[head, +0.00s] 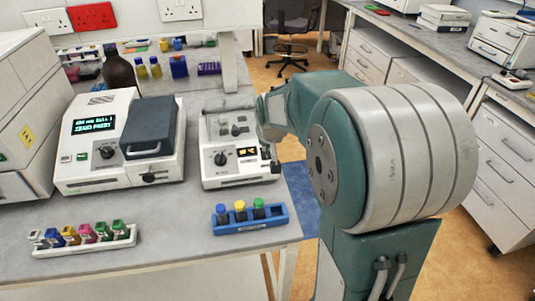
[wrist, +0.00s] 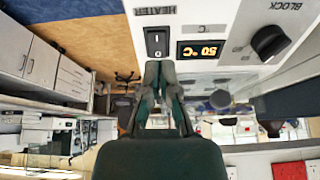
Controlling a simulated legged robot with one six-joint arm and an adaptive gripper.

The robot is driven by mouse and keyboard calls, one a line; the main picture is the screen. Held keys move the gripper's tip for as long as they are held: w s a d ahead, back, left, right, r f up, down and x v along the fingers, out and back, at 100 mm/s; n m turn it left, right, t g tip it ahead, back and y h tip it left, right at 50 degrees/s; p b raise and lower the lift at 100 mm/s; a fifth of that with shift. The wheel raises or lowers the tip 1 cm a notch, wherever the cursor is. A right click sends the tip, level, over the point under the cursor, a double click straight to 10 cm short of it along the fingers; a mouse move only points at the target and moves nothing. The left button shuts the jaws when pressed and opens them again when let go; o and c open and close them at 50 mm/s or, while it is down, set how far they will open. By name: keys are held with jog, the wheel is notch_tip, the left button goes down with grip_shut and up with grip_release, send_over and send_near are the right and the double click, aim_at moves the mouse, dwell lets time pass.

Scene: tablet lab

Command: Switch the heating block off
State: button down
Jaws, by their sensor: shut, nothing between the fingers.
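The heating block (head: 212,178) is a white unit on the bench, with a dark knob (head: 220,158) and a small lit display on its front. In the wrist view, its panel is upside down and shows a black rocker switch (wrist: 157,42) labelled HEATER, an orange display (wrist: 200,50) reading 50 °C and the knob (wrist: 270,42) by the word BLOCK. My gripper (wrist: 161,68) is shut and empty, its fingertips close to the rocker's edge; I cannot tell whether they touch it.
A white instrument (head: 85,170) with a green display and grey lid stands left of the block. A blue rack (head: 250,225) with several capped vials sits in front, near the bench edge. A white rack (head: 85,245) of coloured tubes is at front left. Bare bench lies between the racks.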

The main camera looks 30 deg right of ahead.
jog(key=v, duration=0.9)
jog(key=shift+s+a+r, duration=0.15)
jog(key=shift+s+r, duration=0.1)
jog(key=shift+r, duration=0.1)
jog(key=shift+r, duration=0.1)
